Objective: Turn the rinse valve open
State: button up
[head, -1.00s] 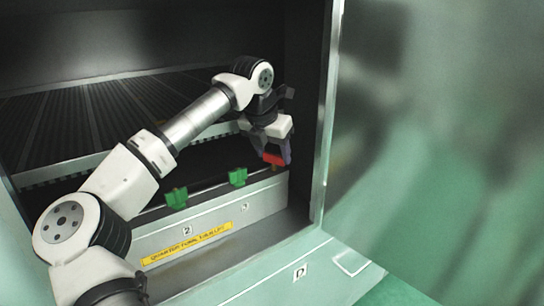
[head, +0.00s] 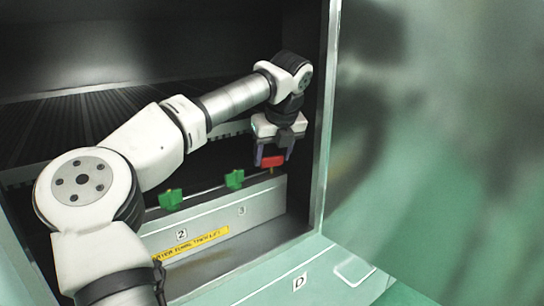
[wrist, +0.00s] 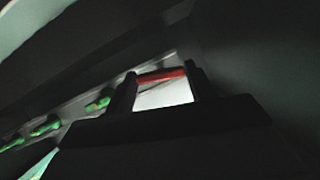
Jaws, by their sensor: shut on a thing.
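The red valve handle (head: 272,161) stands at the right end of a grey panel (head: 215,222) inside the cabinet; whether it is the rinse valve I cannot read. My gripper (head: 273,157) comes down on it from above, with one finger at each end of the handle. In the wrist view the red handle (wrist: 161,76) spans the gap between the fingers, and my gripper (wrist: 160,88) is shut on it.
A yellow label (head: 195,243) and number tags are on the panel front. The cabinet's right frame (head: 325,130) rises close to the right of my gripper. A dark ribbed rack (head: 90,122) lies behind. A green ledge marked D (head: 320,270) is in front.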

jog(key=shift+n+y, duration=0.4)
jog(key=shift+n, duration=0.8)
jog(key=shift+g, duration=0.3)
jog(key=o, duration=1)
